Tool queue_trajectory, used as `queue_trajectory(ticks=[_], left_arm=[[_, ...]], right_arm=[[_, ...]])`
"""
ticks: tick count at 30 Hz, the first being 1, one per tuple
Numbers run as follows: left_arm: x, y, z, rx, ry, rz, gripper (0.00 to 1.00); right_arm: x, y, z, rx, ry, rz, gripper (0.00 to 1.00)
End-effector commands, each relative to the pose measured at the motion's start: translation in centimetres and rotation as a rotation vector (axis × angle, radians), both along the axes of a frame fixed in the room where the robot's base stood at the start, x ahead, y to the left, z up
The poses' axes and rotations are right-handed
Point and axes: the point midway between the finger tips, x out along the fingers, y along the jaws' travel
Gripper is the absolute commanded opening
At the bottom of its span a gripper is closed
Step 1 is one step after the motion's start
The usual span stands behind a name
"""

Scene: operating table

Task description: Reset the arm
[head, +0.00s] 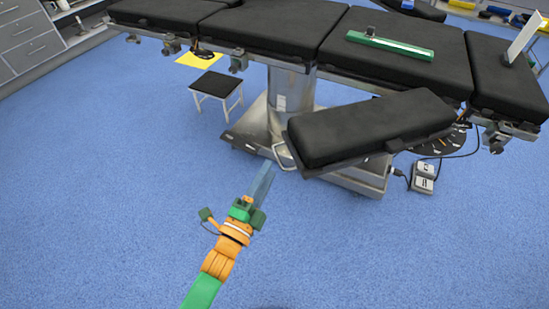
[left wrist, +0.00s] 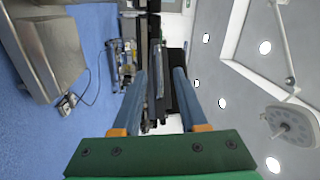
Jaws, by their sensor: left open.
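My left gripper (head: 265,178) reaches in from the bottom of the head view, with an orange and green wrist and blue-grey fingers. It is over the blue floor, in front of the operating table (head: 280,105). In the left wrist view its two fingers (left wrist: 158,95) stand apart with nothing held between them. My right gripper does not show in either view.
The table's angled black pad (head: 370,127) juts out just beyond my left gripper. A small stool (head: 217,86) stands under the table. A foot pedal (head: 423,176) lies on the floor at the right. The floor (head: 110,190) at the left is clear.

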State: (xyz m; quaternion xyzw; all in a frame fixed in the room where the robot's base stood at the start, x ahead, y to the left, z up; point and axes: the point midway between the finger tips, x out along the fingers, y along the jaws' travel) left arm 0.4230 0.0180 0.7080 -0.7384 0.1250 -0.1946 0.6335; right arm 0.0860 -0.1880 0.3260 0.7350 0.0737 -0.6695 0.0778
Motion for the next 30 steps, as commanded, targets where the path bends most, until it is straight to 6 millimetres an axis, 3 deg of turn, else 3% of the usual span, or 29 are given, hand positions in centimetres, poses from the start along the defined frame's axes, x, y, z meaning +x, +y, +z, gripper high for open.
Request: queue_trajectory(ticks=[4, 14, 17, 20, 23, 24, 27, 30], left_arm=[[-1.0, 0.4, -0.1, 0.001, -0.001, -0.001, 0.42], [-1.0, 0.5, -0.1, 0.001, -0.001, -0.001, 0.42], [-1.0, 0.7, -1.3, -0.012, 0.043, 0.003, 0.42], [-1.6, 2.0, -7.3, -0.085, 0.265, 0.036, 0.42], [-4.5, 4.8, -16.9, -0.222, 0.630, 0.145, 0.42], [-6.4, 6.1, -20.4, -0.282, 0.771, 0.209, 0.42], [-12.0, 9.3, -27.7, -0.420, 1.072, 0.395, 0.42], [-17.9, 11.9, -32.4, -0.532, 1.291, 0.592, 0.42]], right_arm=[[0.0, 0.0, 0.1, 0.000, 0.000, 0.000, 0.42], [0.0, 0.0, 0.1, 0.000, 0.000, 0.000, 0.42], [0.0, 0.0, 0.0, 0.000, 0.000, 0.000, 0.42], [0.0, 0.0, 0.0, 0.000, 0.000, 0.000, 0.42], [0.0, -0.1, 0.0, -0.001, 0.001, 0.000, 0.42], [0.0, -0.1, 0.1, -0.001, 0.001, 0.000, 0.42], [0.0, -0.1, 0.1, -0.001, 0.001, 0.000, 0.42], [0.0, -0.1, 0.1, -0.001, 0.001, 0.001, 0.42]])
